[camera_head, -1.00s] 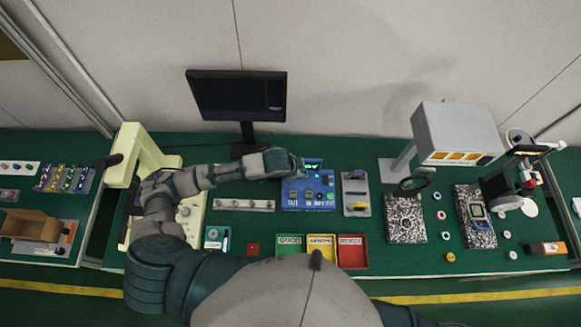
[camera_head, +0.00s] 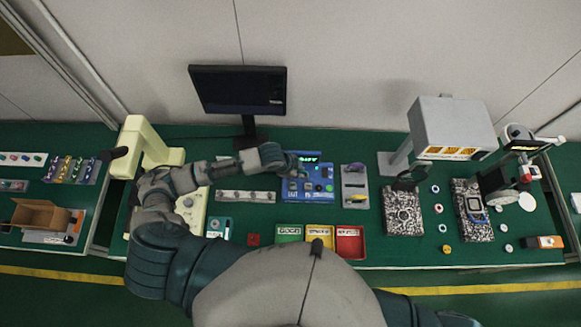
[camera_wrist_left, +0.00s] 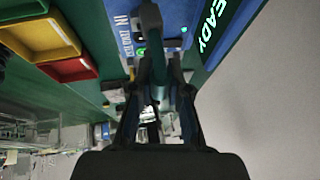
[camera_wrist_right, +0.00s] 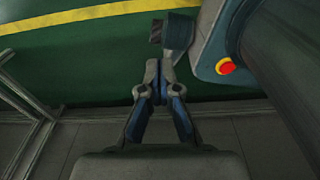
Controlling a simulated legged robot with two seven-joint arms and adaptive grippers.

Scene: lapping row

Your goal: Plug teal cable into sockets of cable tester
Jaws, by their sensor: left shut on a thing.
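The cable tester (camera_head: 318,190) is a blue box with a lit green display, on the green bench in the head view. Its blue face (camera_wrist_left: 174,44) shows in the left wrist view, with "READY" in green and a small green light. My left gripper (camera_head: 299,169) is over the tester's left part. In the left wrist view, the left gripper (camera_wrist_left: 157,75) is shut on a teal piece, the teal cable (camera_wrist_left: 157,92); a dark part beyond the fingers reaches the tester's face. I cannot tell if it is seated. My right gripper (camera_wrist_right: 158,72) is shut and empty, above the floor.
Left of the tester is a grey strip (camera_head: 247,196); right is a grey plate (camera_head: 355,187) with a yellow piece. Green (camera_head: 289,240), yellow (camera_head: 320,248) and red (camera_head: 350,257) trays stand in front. A monitor (camera_head: 238,90) stands behind. Patterned plates lie right.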

